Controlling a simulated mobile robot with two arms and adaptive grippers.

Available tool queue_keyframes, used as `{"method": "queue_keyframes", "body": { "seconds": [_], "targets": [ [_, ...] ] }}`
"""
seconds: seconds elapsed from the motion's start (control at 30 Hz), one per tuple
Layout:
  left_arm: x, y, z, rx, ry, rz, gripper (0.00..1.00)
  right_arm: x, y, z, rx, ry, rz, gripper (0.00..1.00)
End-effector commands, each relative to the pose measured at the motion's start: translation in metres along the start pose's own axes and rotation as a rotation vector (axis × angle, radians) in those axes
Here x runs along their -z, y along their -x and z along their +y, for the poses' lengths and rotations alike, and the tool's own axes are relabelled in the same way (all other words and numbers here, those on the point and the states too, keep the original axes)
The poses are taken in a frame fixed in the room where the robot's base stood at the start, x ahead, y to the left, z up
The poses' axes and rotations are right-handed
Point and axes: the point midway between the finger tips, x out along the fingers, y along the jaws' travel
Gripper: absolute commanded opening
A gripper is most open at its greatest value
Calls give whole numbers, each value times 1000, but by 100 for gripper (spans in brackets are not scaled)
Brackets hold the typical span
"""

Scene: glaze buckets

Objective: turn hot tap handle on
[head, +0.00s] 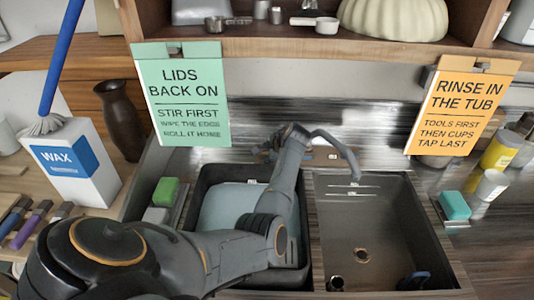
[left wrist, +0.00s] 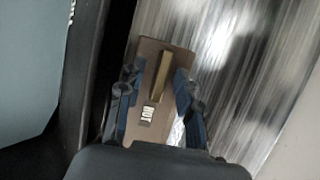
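The hot tap handle (left wrist: 161,74) is a brass-coloured bar on a brown plate (left wrist: 153,48), with a small label reading HOT (left wrist: 147,114) below it. My left gripper (left wrist: 157,78) is open in the left wrist view. Its two blue-padded fingers stand on either side of the handle, with a visible gap on both sides. In the head view my left arm reaches over the left basin to the back of the sink. The wrist hides the handle and most of the fingers there. A dark curved spout (head: 343,151) shows just right of it. My right gripper cannot be made out.
The left basin (head: 205,180) holds pale liquid; the right basin (head: 372,212) has a drain and dark objects at its front. Green (head: 166,191) and teal (head: 455,205) sponges flank the basins. A green sign (head: 181,95) and an orange sign (head: 462,105) hang above.

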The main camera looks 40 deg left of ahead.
Motion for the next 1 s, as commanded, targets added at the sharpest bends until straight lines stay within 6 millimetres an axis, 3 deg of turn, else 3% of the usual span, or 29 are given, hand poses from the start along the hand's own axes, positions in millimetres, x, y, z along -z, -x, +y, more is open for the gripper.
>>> {"method": "queue_keyframes", "body": {
  "seconds": [0.07,0.2,0.23,0.67,1.0],
  "targets": [
    [0,0,0,0,0,0,31,-1,0,0,0,0,-2,40],
    [0,0,0,0,0,0,2,-3,0,0,0,1,-5,40],
    [0,0,0,0,0,0,0,-3,0,0,0,1,-5,40],
    [0,1,-1,-19,42,-1,0,-5,1,5,-6,3,-9,40],
    [-1,1,-3,-109,258,-2,0,-5,5,5,-6,2,-9,40]
  ]
}}
